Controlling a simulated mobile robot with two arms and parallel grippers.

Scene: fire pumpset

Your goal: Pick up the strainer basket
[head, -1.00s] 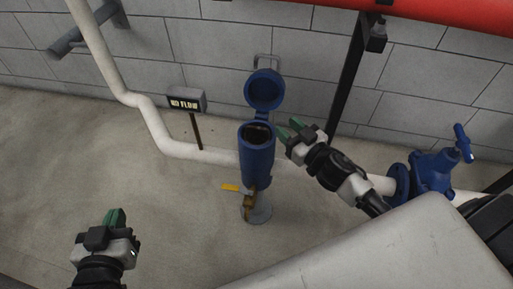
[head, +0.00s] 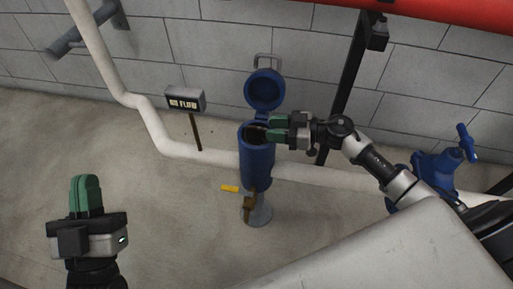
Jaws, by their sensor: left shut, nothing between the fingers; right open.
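The blue strainer housing (head: 256,166) stands upright in the middle, its round lid (head: 264,89) swung open against the wall side. The strainer basket is not clearly visible; the mouth of the housing is dark and partly covered by my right gripper. My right gripper (head: 270,128) is open, its green fingers pointing left over the right side of the mouth. I cannot tell whether they touch anything inside. My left gripper (head: 86,192) is shut and empty, at the lower left over the floor, well away from the housing.
A white pipe (head: 155,122) runs down the wall side and along to the housing. A small sign box (head: 185,100) stands left of it. A yellow-handled valve (head: 230,188) sits low on the housing. A blue valve (head: 436,168) is at right. Floor at left is clear.

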